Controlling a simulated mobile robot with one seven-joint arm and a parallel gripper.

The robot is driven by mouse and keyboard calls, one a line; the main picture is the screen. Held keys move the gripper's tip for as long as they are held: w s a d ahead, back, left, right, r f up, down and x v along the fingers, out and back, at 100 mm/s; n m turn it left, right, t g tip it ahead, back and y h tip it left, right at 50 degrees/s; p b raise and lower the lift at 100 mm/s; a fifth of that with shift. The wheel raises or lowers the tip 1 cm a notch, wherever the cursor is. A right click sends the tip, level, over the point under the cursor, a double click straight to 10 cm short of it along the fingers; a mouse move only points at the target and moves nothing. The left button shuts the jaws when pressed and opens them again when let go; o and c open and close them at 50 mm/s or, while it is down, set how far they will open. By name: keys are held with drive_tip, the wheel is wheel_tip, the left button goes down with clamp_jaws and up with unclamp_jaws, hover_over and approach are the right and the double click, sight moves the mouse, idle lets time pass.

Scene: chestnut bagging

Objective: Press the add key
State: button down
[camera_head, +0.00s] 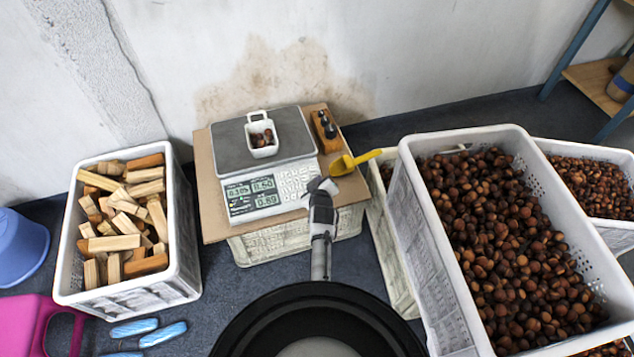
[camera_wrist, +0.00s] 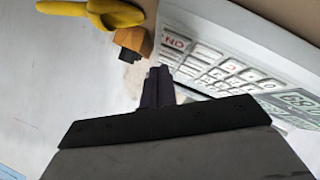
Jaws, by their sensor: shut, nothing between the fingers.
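A grey and white scale (camera_head: 268,192) stands on a brown board, with lit displays (camera_head: 252,194) and a keypad (camera_head: 296,178) on its front. My gripper (camera_head: 314,187) is shut and empty at the right edge of the keypad. In the wrist view the shut fingertips (camera_wrist: 159,84) are beside the rows of pale keys (camera_wrist: 215,68). I cannot tell whether they touch a key. The key labels are too small or blurred to read, so I cannot pick out the add key. A white scoop container (camera_head: 261,148) with a few chestnuts sits on the scale's plate (camera_head: 232,147).
A crate of wood pieces (camera_head: 172,262) stands left. A large crate of chestnuts (camera_head: 416,212) stands right. The wall (camera_head: 330,50) is close behind.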

drive_tip(key=shift+f, duration=0.15)
drive_tip(key=shift+w+f+b, duration=0.15)
drive_tip(key=shift+f+b, duration=0.1)
drive_tip(key=shift+b, duration=0.2)
drive_tip(key=shift+w+a+f+b, duration=0.1)
drive_tip(key=shift+f+b, duration=0.25)
drive_tip(key=shift+b, duration=0.1)
drive_tip(key=shift+r, duration=0.1)
idle(0.5)
drive_tip(key=shift+s+r+p, duration=0.25)
drive_tip(key=shift+r+p, duration=0.4)
drive_tip(key=shift+r, duration=0.1)
drive_tip(key=r+p, duration=0.1)
drive_tip(key=s+r+p, duration=0.1)
drive_tip(key=r, duration=0.1)
drive_tip(key=r+p, duration=0.1)
drive_tip(key=p, duration=0.1)
drive_tip(key=shift+s+d+r, duration=0.25)
drive_tip(key=shift+d, duration=0.1)
idle(1.3)
